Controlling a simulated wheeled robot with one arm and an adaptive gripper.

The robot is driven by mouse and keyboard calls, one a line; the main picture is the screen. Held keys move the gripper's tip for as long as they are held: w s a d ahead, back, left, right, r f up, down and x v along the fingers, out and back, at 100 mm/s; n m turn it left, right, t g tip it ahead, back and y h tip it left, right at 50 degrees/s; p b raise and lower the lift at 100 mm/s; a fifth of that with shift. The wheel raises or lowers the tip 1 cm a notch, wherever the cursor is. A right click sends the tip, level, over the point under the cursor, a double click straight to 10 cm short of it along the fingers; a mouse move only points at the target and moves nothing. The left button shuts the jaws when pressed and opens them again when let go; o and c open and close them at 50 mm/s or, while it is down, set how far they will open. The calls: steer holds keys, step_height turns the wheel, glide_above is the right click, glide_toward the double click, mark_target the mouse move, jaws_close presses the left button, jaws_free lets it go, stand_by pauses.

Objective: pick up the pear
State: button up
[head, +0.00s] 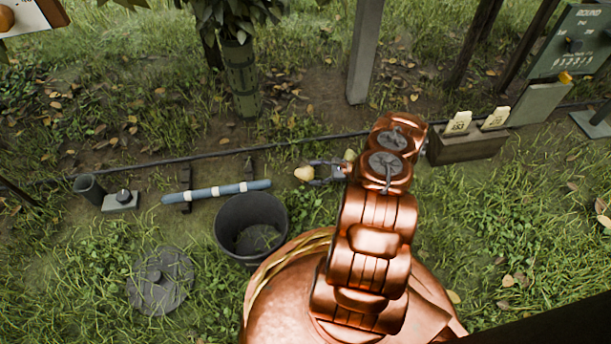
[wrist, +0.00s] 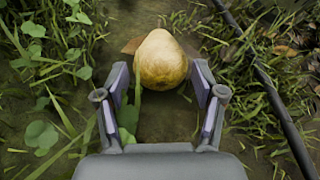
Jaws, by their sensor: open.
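A yellow-brown pear (wrist: 160,58) lies on the ground in the upper middle of the wrist view. It also shows in the head view as a small pale yellow shape (head: 303,174) at the left end of my gripper (head: 314,172). My gripper is open, with one finger on each side of the pear's near part in the wrist view (wrist: 161,78). A narrow gap shows between the pear and each finger. The pear's far part sticks out beyond the fingertips. Its underside is hidden.
A dark bucket (head: 224,238) stands left of my arm. A blue tube (head: 218,191) lies behind it. A thin dark hose (wrist: 262,75) runs right of the pear. A wooden box with tags (head: 467,147) stands at right. A small yellowish thing (head: 349,155) shows beside my wrist.

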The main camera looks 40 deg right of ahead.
mark_target(306, 169)
steer(key=shift+b+x, duration=0.85)
steer(key=shift+x, duration=1)
steer(key=shift+r, duration=0.1)
steer(key=c, duration=0.9)
steer(key=shift+r, duration=0.1)
step_height(306, 169, up, 4)
steer(key=p, duration=0.3)
steer(key=s+p, duration=0.2)
steer(key=s, duration=0.3)
steer(key=s+p, duration=0.2)
steer(key=s, duration=0.3)
steer(key=s+p, duration=0.2)
steer(key=s, duration=0.4)
steer(key=shift+d+r, duration=0.1)
steer(key=shift+r, duration=0.3)
